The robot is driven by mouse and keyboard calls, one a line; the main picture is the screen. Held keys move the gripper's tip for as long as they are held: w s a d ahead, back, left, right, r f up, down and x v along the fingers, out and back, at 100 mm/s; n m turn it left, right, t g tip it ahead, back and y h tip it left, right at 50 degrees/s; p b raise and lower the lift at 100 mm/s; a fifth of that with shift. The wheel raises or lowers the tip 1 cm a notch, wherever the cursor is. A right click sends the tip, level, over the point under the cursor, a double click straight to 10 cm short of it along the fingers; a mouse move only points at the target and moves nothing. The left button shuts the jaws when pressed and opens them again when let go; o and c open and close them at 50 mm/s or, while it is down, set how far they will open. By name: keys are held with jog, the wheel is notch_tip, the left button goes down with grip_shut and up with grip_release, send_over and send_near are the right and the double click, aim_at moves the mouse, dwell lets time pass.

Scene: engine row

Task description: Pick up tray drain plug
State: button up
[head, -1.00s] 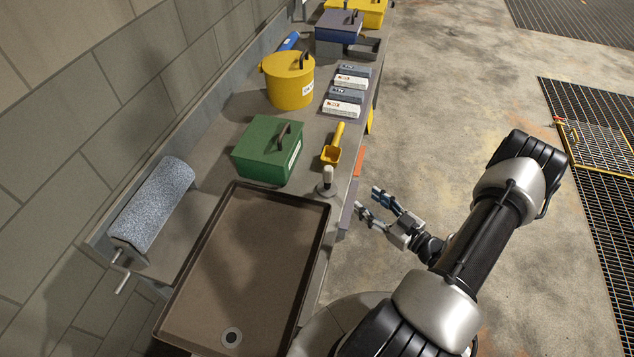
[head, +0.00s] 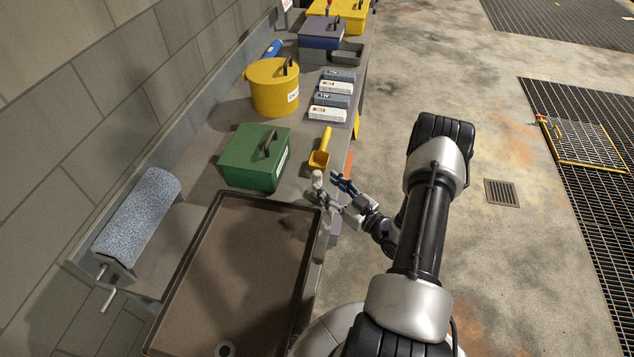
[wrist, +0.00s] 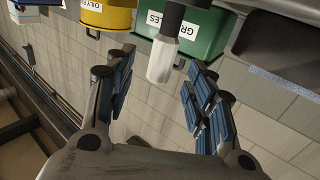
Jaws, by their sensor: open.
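The tray drain plug (head: 317,178) stands upright on the bench just beyond the tray's far right corner. Its pale handle shows in the head view; its base is mostly hidden by my gripper. My gripper (head: 327,184) is open beside it, with fingers pointing toward it from the right. In the wrist view, which is turned over, the plug's white handle (wrist: 163,60) with a dark part shows in the gap between the blue-padded fingers, near their tips. I cannot tell whether either finger touches it. The brown tray (head: 187,262) has a drain hole (head: 225,348) near its front.
A yellow bucket (head: 273,88) and several small boxes are farther back. A grey roll (head: 137,218) is at the left. The floor right of the bench is open.

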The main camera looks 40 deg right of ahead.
aim_at(321, 179)
jog(key=w, duration=0.3)
jog(key=w+b, duration=0.1)
jog(key=shift+w+a+r, duration=0.35)
jog(key=shift+w+a, duration=0.05)
jog(key=shift+c, duration=0.5)
grip_shut()
